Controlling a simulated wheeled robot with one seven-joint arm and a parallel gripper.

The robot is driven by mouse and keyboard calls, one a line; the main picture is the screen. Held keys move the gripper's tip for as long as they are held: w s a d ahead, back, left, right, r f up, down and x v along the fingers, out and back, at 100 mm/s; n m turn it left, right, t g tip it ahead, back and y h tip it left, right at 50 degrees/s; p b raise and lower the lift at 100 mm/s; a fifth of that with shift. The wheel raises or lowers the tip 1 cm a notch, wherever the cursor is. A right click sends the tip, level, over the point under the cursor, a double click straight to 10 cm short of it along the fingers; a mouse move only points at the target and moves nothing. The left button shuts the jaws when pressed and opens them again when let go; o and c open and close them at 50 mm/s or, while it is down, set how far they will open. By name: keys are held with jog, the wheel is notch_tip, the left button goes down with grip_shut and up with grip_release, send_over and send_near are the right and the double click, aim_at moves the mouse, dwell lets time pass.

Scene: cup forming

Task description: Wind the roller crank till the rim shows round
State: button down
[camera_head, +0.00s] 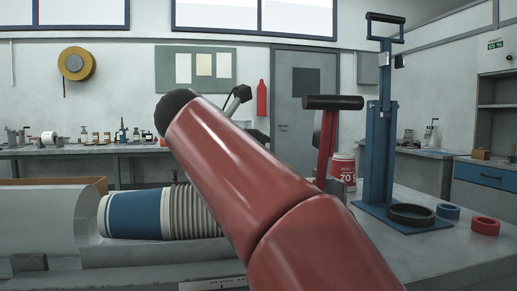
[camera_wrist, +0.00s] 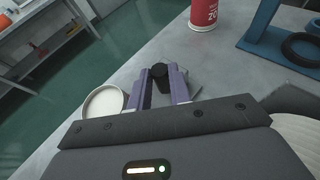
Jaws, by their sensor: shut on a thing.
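In the wrist view my gripper (camera_wrist: 162,76) has its two purple fingers closed on a black knob (camera_wrist: 159,69), which looks like the crank's handle. Most of the crank is hidden below the fingers. A white cup (camera_wrist: 101,101) stands just left of the fingers, its mouth facing up. Its pale rim looks round, but part is hidden by my gripper's body, and I cannot tell how far the edge is curled. In the head view my red arm covers the middle, hiding the knob and this cup.
A stack of paper cups (camera_head: 135,214) lies sideways at left. A red lever with a black handle (camera_head: 333,102) stands behind my arm, near a red cup (camera_head: 343,168). A blue stand (camera_head: 379,150) rises at right, with a black ring (camera_head: 411,214) and tape rolls (camera_head: 485,226) by it.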

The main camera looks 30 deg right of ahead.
jog(key=shift+w+a+m+g+h+p, duration=0.15)
jog(key=shift+w+m+g+h+p, duration=0.4)
jog(key=shift+m+g+p, duration=0.5)
jog(key=c, duration=1.3)
grip_release()
jog(key=shift+s, duration=0.1)
jog(key=shift+n, duration=0.25)
